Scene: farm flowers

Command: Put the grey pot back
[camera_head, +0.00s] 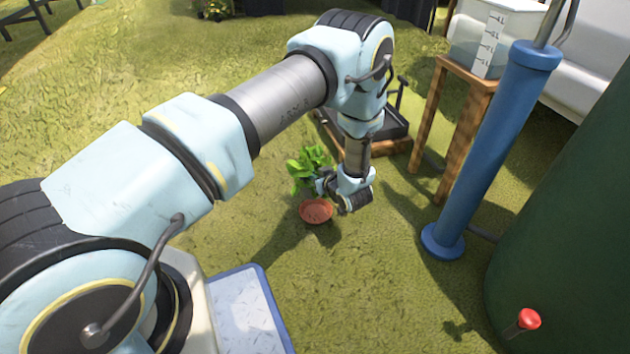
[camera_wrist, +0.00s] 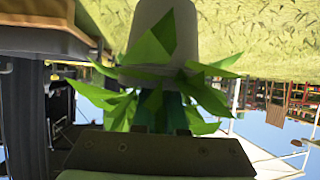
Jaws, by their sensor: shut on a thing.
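The grey pot (camera_wrist: 148,20) shows upside down at the top of the wrist view, and green leaves (camera_wrist: 205,92) spread around its rim. My gripper (camera_wrist: 168,112) is shut on the potted plant. Leaves hide where its fingers touch the pot. In the head view the same leaves (camera_head: 308,165) show beside my gripper (camera_head: 330,187), and I cannot make out the grey pot there. A round terracotta saucer (camera_head: 316,212) lies on the grass just below the gripper and the plant. Nothing shows in the saucer.
A dark tray on a wooden frame (camera_head: 396,146) stands behind my wrist. A wooden stand (camera_head: 460,130) holds a clear container (camera_head: 490,45). A blue pump (camera_head: 490,150) and a large green tank (camera_head: 570,230) stand at right. The grass around the saucer is clear.

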